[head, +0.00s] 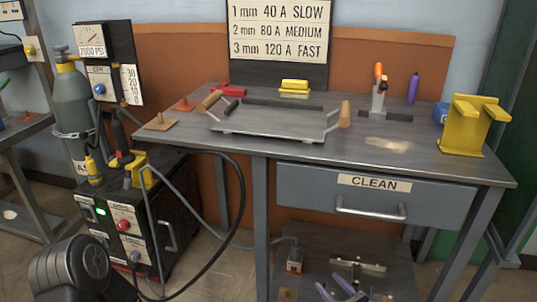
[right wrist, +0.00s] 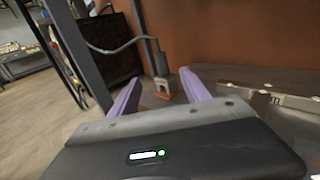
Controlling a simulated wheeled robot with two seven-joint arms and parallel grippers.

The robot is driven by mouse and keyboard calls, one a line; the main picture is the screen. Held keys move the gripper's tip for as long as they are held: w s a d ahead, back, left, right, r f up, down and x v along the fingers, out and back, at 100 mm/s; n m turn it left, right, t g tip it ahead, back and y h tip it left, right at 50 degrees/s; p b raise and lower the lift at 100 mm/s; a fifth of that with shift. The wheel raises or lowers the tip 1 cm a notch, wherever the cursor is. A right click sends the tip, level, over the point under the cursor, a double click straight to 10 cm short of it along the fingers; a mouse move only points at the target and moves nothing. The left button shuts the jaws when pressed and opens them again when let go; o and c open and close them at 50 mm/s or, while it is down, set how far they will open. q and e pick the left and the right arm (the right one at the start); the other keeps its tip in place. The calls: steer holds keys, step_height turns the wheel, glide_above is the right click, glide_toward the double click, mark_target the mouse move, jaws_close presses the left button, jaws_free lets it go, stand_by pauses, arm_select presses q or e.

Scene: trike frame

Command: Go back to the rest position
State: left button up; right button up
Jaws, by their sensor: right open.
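My right gripper (head: 334,287) shows at the bottom of the head view, low in front of the bench's lower shelf. In the right wrist view its two purple fingers (right wrist: 162,88) are spread apart with nothing between them. My left gripper is out of view; a dark rounded link of my left arm (head: 70,272) shows at the lower left. The workbench (head: 230,140) stands ahead, with its CLEAN drawer (head: 373,205) shut.
The lower shelf (head: 330,245) holds a grey device with a cable (head: 294,262) and a metal fixture (head: 357,265). A metal tray (head: 268,122) and a yellow stand (head: 470,125) sit on the bench. A welder (head: 125,215) with looping cables stands left.

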steer(key=s+a+f+n+g+y, duration=0.1)
steer(key=s+a+f+n+g, duration=0.2)
steer(key=s+a+n+g, duration=0.45)
steer(key=s+a+f+n+g+y, duration=0.2)
steer(key=s+a+n+g, duration=0.2)
steer(key=s+a, duration=0.6)
steer(key=s+a+f+n+g+h, duration=0.1)
steer(key=s+f+n+g+h, duration=0.25)
steer(key=s+n, duration=0.4)
steer(key=s+d+n+h, duration=0.4)
steer(key=s+d+n, duration=0.15)
steer(key=s, duration=0.25)
arm_select(q)
steer(key=s+d+r+p, duration=0.1)
steer(key=s+r+p, duration=0.1)
steer(key=r+p, duration=1.7)
steer(key=s+d+r+g+p, duration=0.1)
steer(key=r+p, duration=1.8)
steer(key=shift+s+r+m, duration=0.25)
steer(key=shift+s+m, duration=0.05)
steer(key=shift+s, duration=0.05)
arm_select(e)
steer(key=s+r+n, duration=0.1)
steer(key=s+r, duration=0.1)
steer(key=r, duration=1.8)
steer(key=s+r+n, duration=0.2)
steer(key=r, duration=1.9)
steer(key=shift+d, duration=0.2)
steer(key=shift+n+h, duration=0.25)
